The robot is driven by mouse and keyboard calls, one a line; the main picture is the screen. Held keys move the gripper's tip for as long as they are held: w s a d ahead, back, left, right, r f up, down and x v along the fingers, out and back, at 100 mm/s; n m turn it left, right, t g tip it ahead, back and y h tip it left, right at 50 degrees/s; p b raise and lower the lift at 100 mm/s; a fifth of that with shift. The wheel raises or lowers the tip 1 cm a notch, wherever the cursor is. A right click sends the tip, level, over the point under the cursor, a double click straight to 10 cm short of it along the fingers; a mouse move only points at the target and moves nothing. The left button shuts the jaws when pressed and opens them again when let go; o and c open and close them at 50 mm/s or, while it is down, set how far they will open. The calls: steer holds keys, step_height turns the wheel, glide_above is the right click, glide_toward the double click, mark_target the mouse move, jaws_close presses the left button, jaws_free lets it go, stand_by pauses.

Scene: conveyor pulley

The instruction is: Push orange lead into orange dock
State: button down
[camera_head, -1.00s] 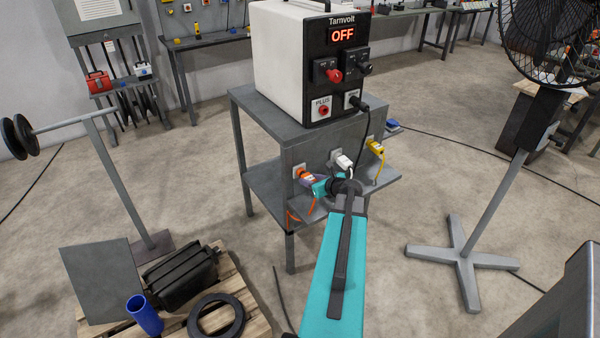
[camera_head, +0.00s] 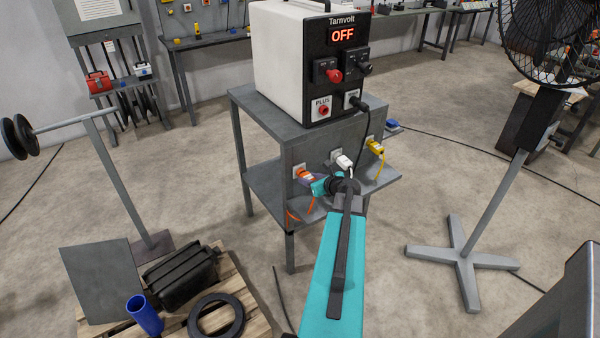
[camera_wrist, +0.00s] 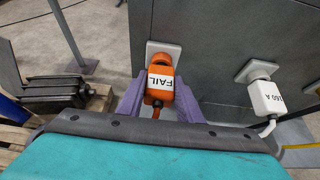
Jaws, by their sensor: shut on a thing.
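The orange lead's plug (camera_wrist: 158,95) carries a white label reading "FAIL" and sits between the purple fingers of my gripper (camera_wrist: 159,86), which is shut on it. Its front end is at the orange dock (camera_wrist: 160,62), an orange part on a pale wall plate. They look in line, but I cannot tell how deep the plug sits. In the head view, my gripper (camera_head: 314,179) is at the left of the grey stand's front panel, and its arm partly covers the view. The orange cable hangs below the plug.
A white plug (camera_wrist: 266,97) marked "160 A" sits in the socket to the right. Farther right is a yellow plug (camera_head: 375,146). The Tarnvolt box (camera_head: 300,60) on the stand reads OFF. A pallet with a black case (camera_head: 181,276) stands at lower left.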

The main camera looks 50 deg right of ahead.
steer(key=shift+w+d, duration=0.1)
steer(key=shift+w, duration=0.15)
steer(key=shift+c, duration=1.9)
jaws_free()
steer(key=shift+o, duration=0.2)
steer(key=o, duration=0.3)
